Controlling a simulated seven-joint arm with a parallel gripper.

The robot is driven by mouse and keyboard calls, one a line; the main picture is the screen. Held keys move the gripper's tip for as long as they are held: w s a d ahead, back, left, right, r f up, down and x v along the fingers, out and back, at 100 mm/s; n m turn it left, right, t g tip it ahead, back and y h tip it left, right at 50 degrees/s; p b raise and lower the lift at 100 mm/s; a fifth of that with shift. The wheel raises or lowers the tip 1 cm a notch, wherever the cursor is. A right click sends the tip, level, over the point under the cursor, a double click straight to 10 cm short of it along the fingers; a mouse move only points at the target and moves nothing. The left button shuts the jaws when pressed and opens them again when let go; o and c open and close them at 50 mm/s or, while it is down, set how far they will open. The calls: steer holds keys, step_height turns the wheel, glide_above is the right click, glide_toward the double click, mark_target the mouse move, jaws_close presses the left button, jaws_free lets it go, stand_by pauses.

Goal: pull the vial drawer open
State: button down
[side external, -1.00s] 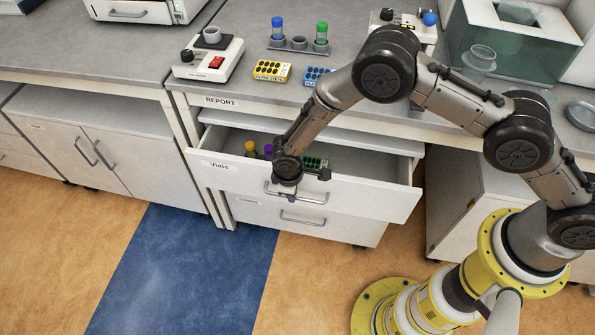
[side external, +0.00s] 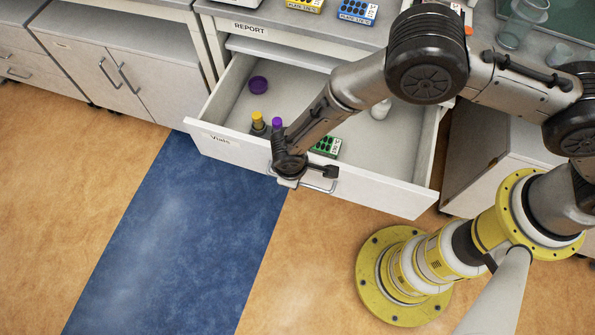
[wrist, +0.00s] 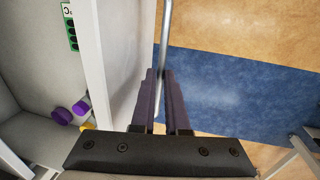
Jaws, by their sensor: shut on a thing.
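The vial drawer (side external: 385,192), labelled "Vials", stands well open in the side external view, with its inside showing. Its metal bar handle (side external: 322,187) is on the front panel. The handle also shows in the wrist view (wrist: 163,45), running down between the fingers. My gripper (side external: 290,181) is at the left part of the handle, shut on it; it also shows in the wrist view (wrist: 163,85). Inside the drawer are a yellow-capped vial (side external: 258,122), a purple-capped vial (side external: 277,124), a purple round item (side external: 258,84) and a green-and-white block (side external: 328,146). My arm hides part of the drawer's inside.
The counter above bears a yellow block (side external: 306,4), a blue block (side external: 357,11) and a glass beaker (side external: 522,22). A closed cabinet (side external: 120,80) stands at the left. The floor in front of the drawer, with a blue strip (side external: 185,225), is clear.

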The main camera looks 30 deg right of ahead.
steer(key=c, duration=0.9)
jaws_free()
steer(key=r, duration=0.4)
steer(key=s+a+r, duration=0.1)
steer(key=r, duration=0.8)
steer(key=shift+s+a+r, duration=0.3)
steer(key=shift+s+a, duration=0.1)
